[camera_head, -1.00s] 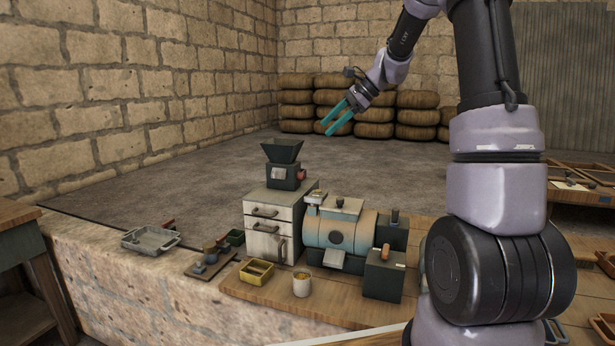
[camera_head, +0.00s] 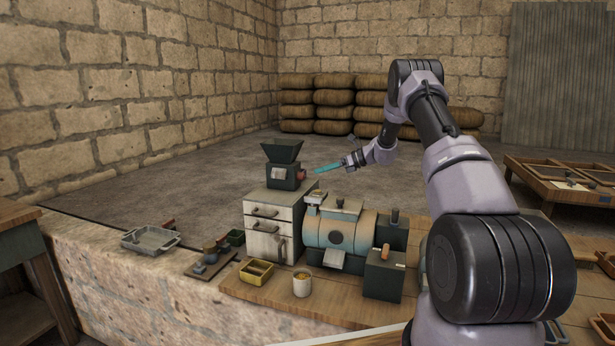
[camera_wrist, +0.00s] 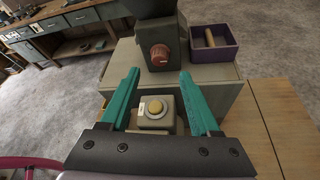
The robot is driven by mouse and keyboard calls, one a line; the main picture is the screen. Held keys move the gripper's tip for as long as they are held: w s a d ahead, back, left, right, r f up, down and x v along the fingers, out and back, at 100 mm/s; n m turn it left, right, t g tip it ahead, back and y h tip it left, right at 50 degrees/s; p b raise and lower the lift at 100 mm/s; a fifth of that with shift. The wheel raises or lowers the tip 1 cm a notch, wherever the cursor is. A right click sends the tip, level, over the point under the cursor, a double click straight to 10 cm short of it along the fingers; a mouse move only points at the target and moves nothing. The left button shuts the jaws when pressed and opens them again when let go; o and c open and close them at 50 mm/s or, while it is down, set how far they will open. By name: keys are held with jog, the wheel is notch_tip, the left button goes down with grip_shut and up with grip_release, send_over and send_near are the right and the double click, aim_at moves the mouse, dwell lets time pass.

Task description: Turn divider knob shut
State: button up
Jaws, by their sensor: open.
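A red knob (camera_head: 302,174), which seems to be the divider knob, sticks out from the right side of a dark green hopper unit (camera_head: 283,176). The unit stands on a pale drawer cabinet (camera_head: 262,229). In the wrist view the round knob (camera_wrist: 160,53) faces me, just beyond and between the fingertips. My gripper (camera_head: 320,169) has teal fingers and is to the right of the knob, close to it but apart. The wrist view shows my gripper (camera_wrist: 159,75) open, with nothing between its fingers.
Below the fingers in the wrist view is a small box with a yellow button (camera_wrist: 155,107). A purple tray with a roller (camera_wrist: 213,46) sits beside the hopper unit. A blue-grey drum machine (camera_head: 338,232) stands right of the cabinet.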

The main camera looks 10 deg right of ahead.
aim_at(304, 176)
jog(key=x, duration=0.6)
jog(key=shift+w+a+f, duration=0.1)
jog(key=shift+w+a, duration=0.1)
jog(key=shift+a, duration=0.1)
grip_shut()
